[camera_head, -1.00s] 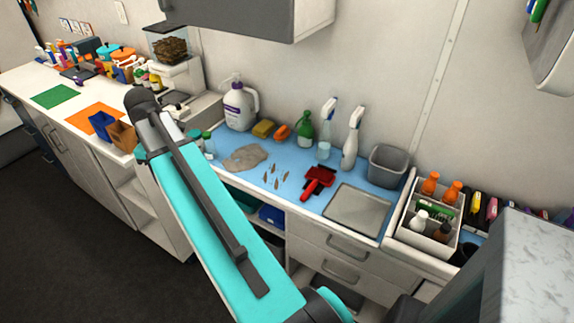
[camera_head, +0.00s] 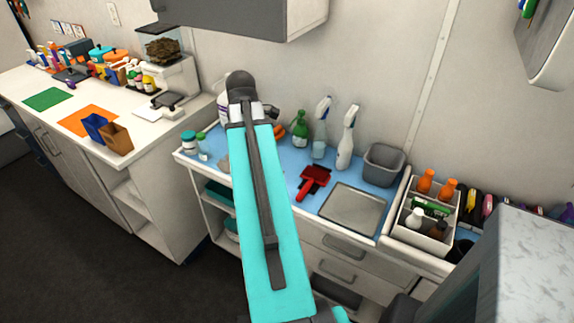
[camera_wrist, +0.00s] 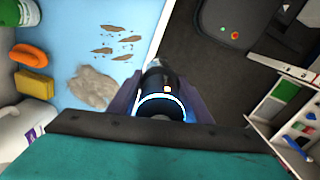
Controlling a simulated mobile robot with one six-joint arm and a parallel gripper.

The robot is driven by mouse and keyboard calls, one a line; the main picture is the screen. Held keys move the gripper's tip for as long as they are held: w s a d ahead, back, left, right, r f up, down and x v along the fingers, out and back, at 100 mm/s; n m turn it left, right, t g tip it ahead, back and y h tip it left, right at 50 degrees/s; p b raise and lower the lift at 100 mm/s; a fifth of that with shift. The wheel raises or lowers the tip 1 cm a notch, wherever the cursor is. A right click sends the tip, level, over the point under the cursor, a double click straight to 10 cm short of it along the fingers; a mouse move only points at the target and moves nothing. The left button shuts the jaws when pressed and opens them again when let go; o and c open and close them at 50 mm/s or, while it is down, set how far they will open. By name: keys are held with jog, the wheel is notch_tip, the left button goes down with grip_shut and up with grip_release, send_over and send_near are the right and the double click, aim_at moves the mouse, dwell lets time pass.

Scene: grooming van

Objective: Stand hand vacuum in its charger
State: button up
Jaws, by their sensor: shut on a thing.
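In the wrist view my gripper (camera_wrist: 160,84) is shut on a dark cylindrical thing, which I take to be the hand vacuum (camera_wrist: 160,105). In the head view my arm hides the gripper and the vacuum. I cannot make out the charger in either view.
The blue counter (camera_head: 283,180) holds a red dustpan (camera_head: 314,180), spray bottles (camera_head: 346,140), a grey bin (camera_head: 383,164) and a metal tray (camera_head: 353,208). A grey-brown heap (camera_wrist: 92,87) and an orange brush (camera_wrist: 28,54) lie there too. A divided caddy (camera_head: 428,222) stands right.

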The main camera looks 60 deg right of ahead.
jog(key=s+d, duration=0.4)
jog(key=s, duration=0.5)
jog(key=shift+s+d+m, duration=0.35)
jog(key=shift+d+m, duration=0.05)
jog(key=w+d+p, duration=0.1)
jog(key=w+d, duration=0.3)
jog(key=d, duration=0.2)
jog(key=w+d+f+p, duration=0.1)
jog(key=w+d+p, duration=0.1)
jog(key=w+d, duration=0.2)
jog(key=shift+d+f+p, duration=0.15)
jog(key=shift+d+p, duration=0.15)
jog(key=shift+d, duration=1.15)
jog(key=shift+w+d+f+p, duration=0.15)
jog(key=shift+f+p, duration=0.3)
jog(key=shift+f, duration=0.45)
jog(key=shift+w+d+f+p, duration=0.15)
jog(key=shift+f+p, duration=0.25)
jog(key=shift+f, duration=0.5)
jog(key=shift+s+f, duration=0.1)
jog(key=shift+f, duration=0.05)
jog(key=o, duration=1.1)
